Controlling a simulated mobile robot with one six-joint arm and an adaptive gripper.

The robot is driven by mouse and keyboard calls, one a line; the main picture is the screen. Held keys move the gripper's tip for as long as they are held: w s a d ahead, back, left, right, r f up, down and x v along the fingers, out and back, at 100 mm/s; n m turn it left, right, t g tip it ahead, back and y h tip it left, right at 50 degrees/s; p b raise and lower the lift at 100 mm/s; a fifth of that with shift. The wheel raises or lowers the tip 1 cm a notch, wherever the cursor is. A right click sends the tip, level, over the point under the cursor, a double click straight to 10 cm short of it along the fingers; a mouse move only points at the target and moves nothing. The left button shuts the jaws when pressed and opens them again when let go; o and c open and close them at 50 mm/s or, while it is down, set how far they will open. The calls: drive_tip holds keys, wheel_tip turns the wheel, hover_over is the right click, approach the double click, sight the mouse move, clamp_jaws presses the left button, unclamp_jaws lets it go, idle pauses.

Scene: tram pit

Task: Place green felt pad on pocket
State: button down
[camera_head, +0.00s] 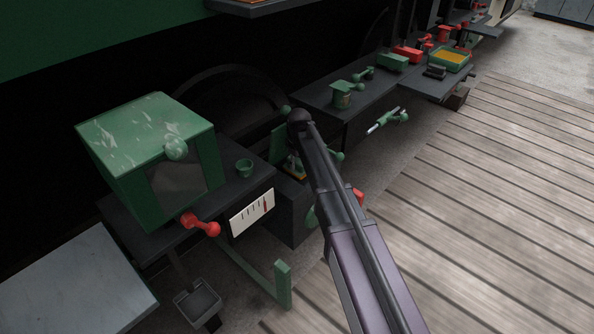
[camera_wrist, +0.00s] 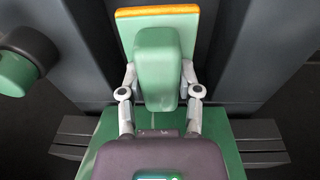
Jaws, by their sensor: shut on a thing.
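In the wrist view my gripper (camera_wrist: 160,98) is shut on a rounded green block (camera_wrist: 157,62), which I take for the green felt pad, with one finger on each side. Directly behind it is a flat lighter green plate (camera_wrist: 206,35) with an orange strip (camera_wrist: 157,11) along its top edge. I cannot tell whether the block and plate are one piece or only touching. In the head view my arm largely covers the gripper; a small orange and green part (camera_head: 295,166) shows beside the arm. I cannot pick out the pocket for certain in either view.
A dark bench (camera_head: 330,92) with green and red fittings runs behind. Wooden decking (camera_head: 490,190) at right is clear.

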sight(297, 169)
drive_tip(key=shift+f, duration=0.15)
drive_tip(key=shift+f+b, duration=1.65)
drive_tip(key=shift+b, duration=0.15)
drive_tip(key=shift+c, duration=1.4)
unclamp_jaws()
drive_tip(key=shift+r, duration=0.15)
drive_tip(key=r+p, duration=0.8)
drive_tip(key=s+r+p, duration=0.1)
drive_tip(key=r+p, duration=0.2)
drive_tip(key=p, duration=0.1)
drive_tip(key=shift+s+d+r, duration=0.1)
drive_tip(key=shift+d+r, duration=0.15)
drive_tip(key=shift+r, duration=0.15)
drive_tip(key=shift+s+d, duration=0.1)
